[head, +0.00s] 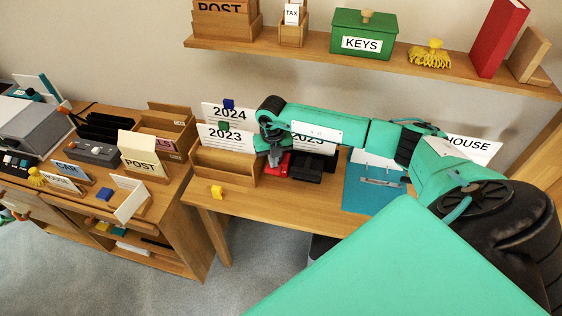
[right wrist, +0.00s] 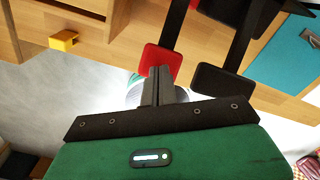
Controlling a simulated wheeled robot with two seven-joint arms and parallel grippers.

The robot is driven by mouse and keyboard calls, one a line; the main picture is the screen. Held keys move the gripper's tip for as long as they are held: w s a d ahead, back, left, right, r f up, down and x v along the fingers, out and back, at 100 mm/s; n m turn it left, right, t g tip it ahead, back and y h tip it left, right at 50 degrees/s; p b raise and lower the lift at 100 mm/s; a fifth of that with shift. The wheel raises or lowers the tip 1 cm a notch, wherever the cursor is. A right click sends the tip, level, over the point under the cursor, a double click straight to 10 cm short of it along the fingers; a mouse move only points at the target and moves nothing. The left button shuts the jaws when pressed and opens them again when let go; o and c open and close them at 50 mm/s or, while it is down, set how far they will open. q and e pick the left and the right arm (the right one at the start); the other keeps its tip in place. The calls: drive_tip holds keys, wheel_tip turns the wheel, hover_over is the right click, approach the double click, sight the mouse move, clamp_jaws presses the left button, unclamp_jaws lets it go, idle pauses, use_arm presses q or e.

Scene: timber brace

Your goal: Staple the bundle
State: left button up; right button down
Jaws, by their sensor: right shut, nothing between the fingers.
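A red device (head: 279,168), looking like a stapler, sits on the desk beside a black one (head: 308,168). In the right wrist view I see the red end (right wrist: 159,62) and the black end (right wrist: 222,82), each with a dark arm behind. My right gripper (head: 274,160) is shut and empty, pointing down at the red device. Its closed fingertips (right wrist: 160,72) appear at the red end's near edge; I cannot tell if they touch. White sheets (head: 372,159) lie at the back of a blue mat (head: 358,196); I cannot tell whether they are the bundle. My left gripper is not in view.
A yellow block (head: 217,191) sits near the desk's front left edge. Wooden trays (head: 226,165) with 2023 and 2024 cards stand behind it. A metallic item (head: 382,182) lies on the blue mat. A shelf (head: 330,48) runs above. My right arm covers much of the desk's right side.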

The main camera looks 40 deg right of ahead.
sight(273, 171)
drive_tip(key=shift+f+b, duration=1.05)
drive_tip(key=shift+f, duration=0.4)
drive_tip(key=shift+s+a+f+b, duration=0.15)
drive_tip(key=shift+s+a+f, duration=0.05)
drive_tip(key=shift+f, duration=0.2)
drive_tip(key=shift+s+a+f+b, duration=0.15)
drive_tip(key=shift+a+f, duration=0.05)
drive_tip(key=shift+f, duration=0.15)
drive_tip(key=shift+r, duration=0.1)
drive_tip(key=shift+r+p, duration=2.8)
drive_tip(key=shift+r, duration=1.75)
